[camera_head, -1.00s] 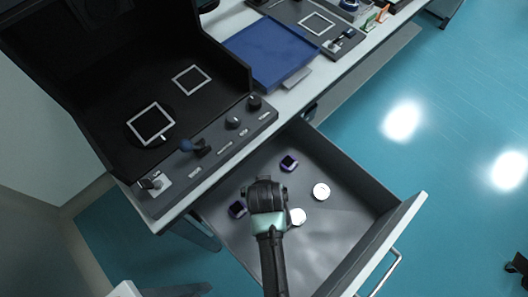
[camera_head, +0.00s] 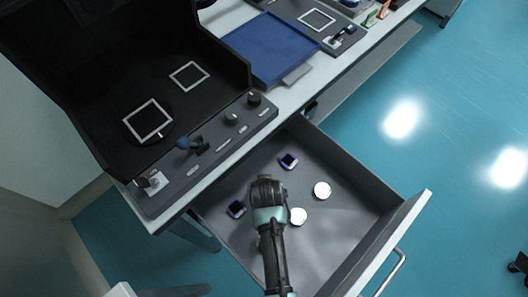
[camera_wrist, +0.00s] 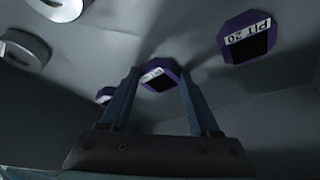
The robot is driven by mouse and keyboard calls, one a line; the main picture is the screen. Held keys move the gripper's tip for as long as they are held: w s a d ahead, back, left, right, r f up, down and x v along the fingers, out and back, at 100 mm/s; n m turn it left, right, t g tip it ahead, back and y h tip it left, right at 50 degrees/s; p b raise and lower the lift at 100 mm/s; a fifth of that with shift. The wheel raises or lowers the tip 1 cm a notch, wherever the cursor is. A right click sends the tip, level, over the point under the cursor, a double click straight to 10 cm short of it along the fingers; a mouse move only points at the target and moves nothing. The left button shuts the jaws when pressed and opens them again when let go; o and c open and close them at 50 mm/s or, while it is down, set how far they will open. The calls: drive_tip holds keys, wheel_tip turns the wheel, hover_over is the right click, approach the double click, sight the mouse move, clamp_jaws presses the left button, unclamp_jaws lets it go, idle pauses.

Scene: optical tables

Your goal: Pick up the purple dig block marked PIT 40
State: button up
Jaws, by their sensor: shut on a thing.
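My gripper (camera_head: 264,184) is down inside the open drawer. In the wrist view its two fingers (camera_wrist: 158,73) are on either side of a purple block (camera_wrist: 158,79) with a dark face and a white label; its number is not readable. In the head view this block is hidden under my gripper. A second purple block, marked PIT 20 (camera_wrist: 248,38), lies at the upper right in the wrist view. A third purple block (camera_wrist: 104,95) is partly hidden behind the left finger. The head view shows two purple blocks, one above right (camera_head: 289,161) and one left (camera_head: 237,209) of my gripper.
The grey drawer (camera_head: 350,232) also holds two white round pieces, one (camera_head: 322,190) right of my gripper and one (camera_head: 298,216) close beside it. The drawer walls surround the arm. A black console (camera_head: 205,150) and a blue tray (camera_head: 268,48) stand on the table above.

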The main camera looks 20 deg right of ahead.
drive_tip(key=c, duration=0.5)
drive_tip(key=shift+r, duration=0.1)
drive_tip(key=shift+c, duration=0.2)
